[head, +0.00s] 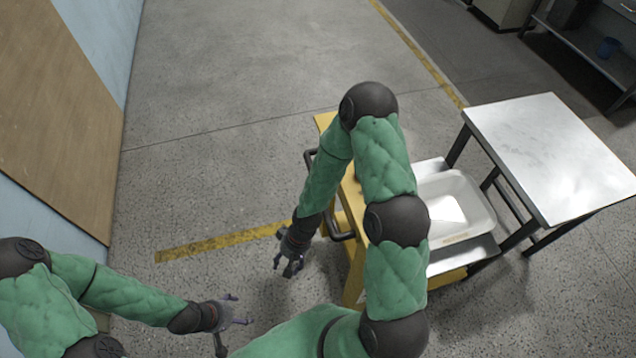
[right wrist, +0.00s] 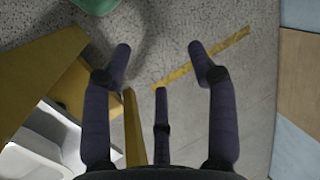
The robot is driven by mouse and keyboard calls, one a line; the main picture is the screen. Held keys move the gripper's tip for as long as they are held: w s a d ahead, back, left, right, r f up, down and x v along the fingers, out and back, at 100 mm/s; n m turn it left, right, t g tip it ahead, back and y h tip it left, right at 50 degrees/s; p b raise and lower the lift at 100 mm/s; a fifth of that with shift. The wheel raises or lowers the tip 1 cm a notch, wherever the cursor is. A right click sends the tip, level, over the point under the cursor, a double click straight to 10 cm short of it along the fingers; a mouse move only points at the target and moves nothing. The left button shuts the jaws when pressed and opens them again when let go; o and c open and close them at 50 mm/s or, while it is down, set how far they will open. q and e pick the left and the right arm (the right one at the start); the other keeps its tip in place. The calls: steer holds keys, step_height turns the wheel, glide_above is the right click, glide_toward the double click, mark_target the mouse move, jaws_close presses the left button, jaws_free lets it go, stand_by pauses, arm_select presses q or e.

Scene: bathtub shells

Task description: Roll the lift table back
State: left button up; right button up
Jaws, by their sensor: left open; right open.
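The lift table (head: 354,200) is yellow, with a dark handle (head: 340,236) on its left side. My right arm hides much of it. A white tub shell (head: 465,205) lies on its light top. My right gripper (head: 288,268) is open and empty, just left of the handle and apart from it. In the right wrist view its spread fingers (right wrist: 160,60) have only floor between them, and the yellow lift table (right wrist: 40,72) is at the left. My left gripper (head: 238,310) is open and empty over the floor at the lower left.
A white-topped table (head: 555,150) with dark legs stands close to the lift table's right side. A wooden panel (head: 55,110) and blue wall bound the left. Yellow floor tape (head: 215,243) runs left of the lift table. The floor at the upper left is clear.

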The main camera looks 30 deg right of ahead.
steer(key=w+d+r+h+p, duration=0.2)
steer(key=w+d+r, duration=0.25)
steer(key=r, duration=0.35)
steer(key=w+d+r+h+p, duration=0.2)
steer(key=w+d+r+p, duration=0.15)
steer(key=d+r, duration=0.3)
steer(key=w+d+r+h+p, duration=0.2)
steer(key=w+d+r, duration=0.25)
steer(key=r, duration=0.45)
steer(key=shift+m, duration=0.5)
steer(key=f, duration=0.3)
steer(key=d+f, duration=0.1)
steer(key=f, duration=0.3)
steer(key=s+d+f+b, duration=0.1)
steer(key=f, duration=0.2)
steer(key=shift+f, duration=0.4)
jaws_close()
